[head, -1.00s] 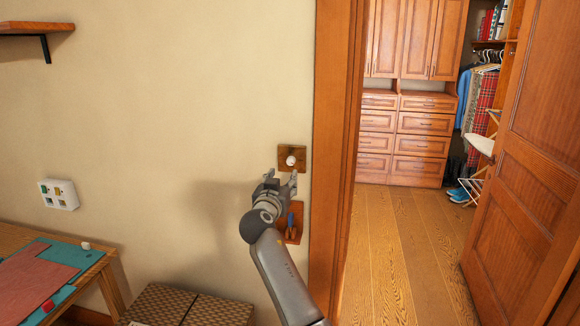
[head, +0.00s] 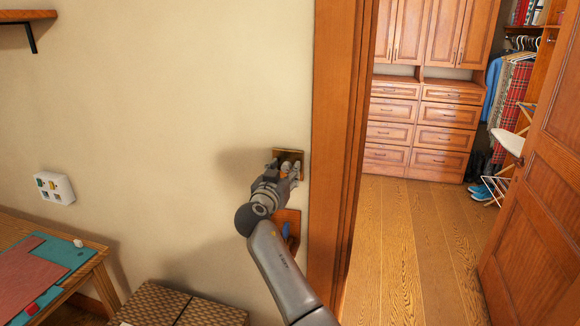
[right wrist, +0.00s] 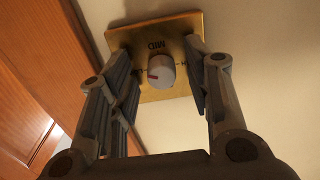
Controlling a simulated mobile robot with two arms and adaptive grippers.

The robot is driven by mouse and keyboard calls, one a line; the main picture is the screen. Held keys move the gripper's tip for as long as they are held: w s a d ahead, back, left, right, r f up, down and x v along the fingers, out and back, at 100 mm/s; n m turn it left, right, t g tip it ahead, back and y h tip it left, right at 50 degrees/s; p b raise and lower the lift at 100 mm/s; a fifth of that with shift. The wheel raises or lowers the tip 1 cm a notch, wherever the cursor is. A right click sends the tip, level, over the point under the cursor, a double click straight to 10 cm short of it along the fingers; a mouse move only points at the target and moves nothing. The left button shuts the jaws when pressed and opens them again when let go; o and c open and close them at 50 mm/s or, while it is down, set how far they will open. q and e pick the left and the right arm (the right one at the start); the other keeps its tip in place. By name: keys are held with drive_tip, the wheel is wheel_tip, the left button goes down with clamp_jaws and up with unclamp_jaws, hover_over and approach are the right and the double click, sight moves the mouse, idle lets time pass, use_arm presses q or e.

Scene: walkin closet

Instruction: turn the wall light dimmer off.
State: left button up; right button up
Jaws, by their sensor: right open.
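The wall light dimmer is a brass plate (right wrist: 182,28) with a round white knob (right wrist: 160,71) that has a red mark, seen in the right wrist view. Letters reading MID show upside down on the plate. In the head view the plate (head: 288,154) is on the wall beside the door frame, and my gripper covers most of it. My right gripper (right wrist: 165,82) is open, its fingers on either side of the knob. A gap shows between the knob and each finger in the wrist view. My left gripper is out of view.
A wooden holder (head: 291,219) with a blue-handled item hangs just below the dimmer, partly behind my arm. The door frame (head: 336,130) stands close to the right. A white panel (head: 54,187), a table and a patterned box (head: 155,303) are to the left.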

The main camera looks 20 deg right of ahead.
drive_tip(key=shift+s+a+r, duration=0.15)
drive_tip(key=shift+a, duration=0.05)
drive_tip(key=shift+c, duration=0.5)
drive_tip(key=shift+d, duration=0.1)
clamp_jaws()
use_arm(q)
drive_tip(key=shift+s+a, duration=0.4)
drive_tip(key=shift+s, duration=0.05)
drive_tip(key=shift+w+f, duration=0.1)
